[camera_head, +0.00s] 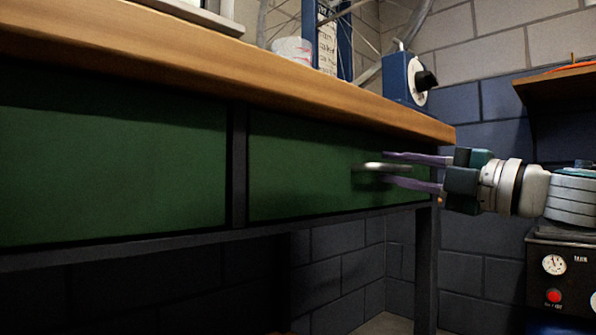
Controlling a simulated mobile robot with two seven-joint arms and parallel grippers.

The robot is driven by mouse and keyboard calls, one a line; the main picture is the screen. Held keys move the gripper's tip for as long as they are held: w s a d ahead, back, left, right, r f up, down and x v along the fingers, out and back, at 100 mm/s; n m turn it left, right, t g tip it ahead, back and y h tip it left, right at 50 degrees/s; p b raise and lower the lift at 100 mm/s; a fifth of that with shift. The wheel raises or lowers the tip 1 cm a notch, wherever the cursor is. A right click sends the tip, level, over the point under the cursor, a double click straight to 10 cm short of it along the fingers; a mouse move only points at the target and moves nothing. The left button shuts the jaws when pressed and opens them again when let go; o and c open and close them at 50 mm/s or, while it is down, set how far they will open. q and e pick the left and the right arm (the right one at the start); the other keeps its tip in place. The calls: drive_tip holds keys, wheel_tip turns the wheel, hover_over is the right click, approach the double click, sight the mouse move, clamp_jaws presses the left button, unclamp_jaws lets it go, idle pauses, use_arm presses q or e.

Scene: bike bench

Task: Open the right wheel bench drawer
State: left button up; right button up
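The right drawer (300,165) of the wheel bench has a dark green front and sits closed, flush in the bench frame. Its silver bar handle (370,167) is near the right end of the front. My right gripper (383,168) comes in from the right with its two purple fingers apart, one above and one below the handle's level. The handle's right end shows between the fingers; I cannot tell whether either finger touches it. My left gripper is not in view.
The wooden bench top (200,62) overhangs the drawers. A second green drawer front (110,160) is at the left. A blue device with a black knob (402,80) stands on the top. A black box with a gauge (565,275) is at the lower right, below a wooden shelf (560,86).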

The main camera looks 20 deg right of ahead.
drive_tip(key=shift+w+a+r, duration=0.1)
drive_tip(key=shift+w+a, duration=0.05)
drive_tip(key=shift+w, duration=0.15)
clamp_jaws()
idle(1.4)
